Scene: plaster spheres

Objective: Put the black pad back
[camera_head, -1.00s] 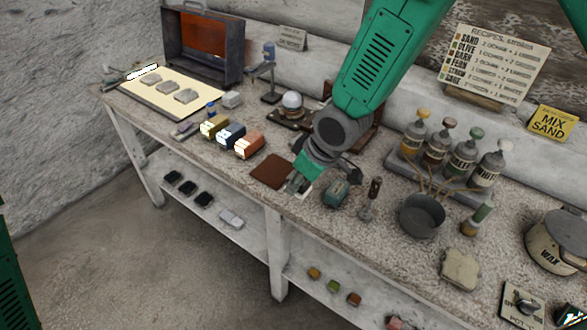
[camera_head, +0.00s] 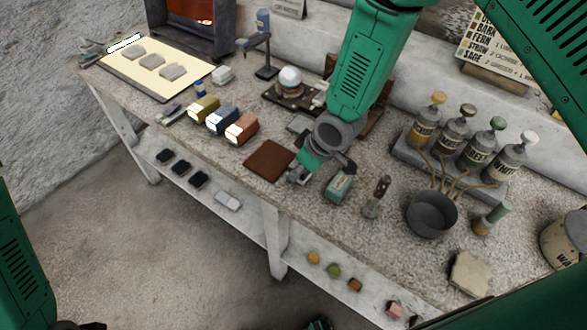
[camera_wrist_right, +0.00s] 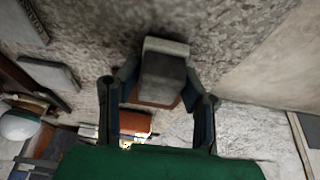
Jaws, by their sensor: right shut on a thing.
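My right gripper (camera_head: 300,172) is low over the worktop, at the right edge of a flat brown mat (camera_head: 268,160). In the right wrist view its fingers (camera_wrist_right: 158,105) are shut on a dark grey block (camera_wrist_right: 163,75) with a paler end. I cannot tell whether the block touches the worktop; it is mostly hidden in the head view. Black pads (camera_head: 181,168) lie in a row on the lower shelf (camera_head: 245,220), with a pale pad (camera_head: 228,201) to their right. My left gripper is not in view.
Gold, blue and orange blocks (camera_head: 222,119) stand left of the mat. Several bottles (camera_head: 466,140) stand behind. Small coloured pieces (camera_head: 334,270) lie on the shelf.

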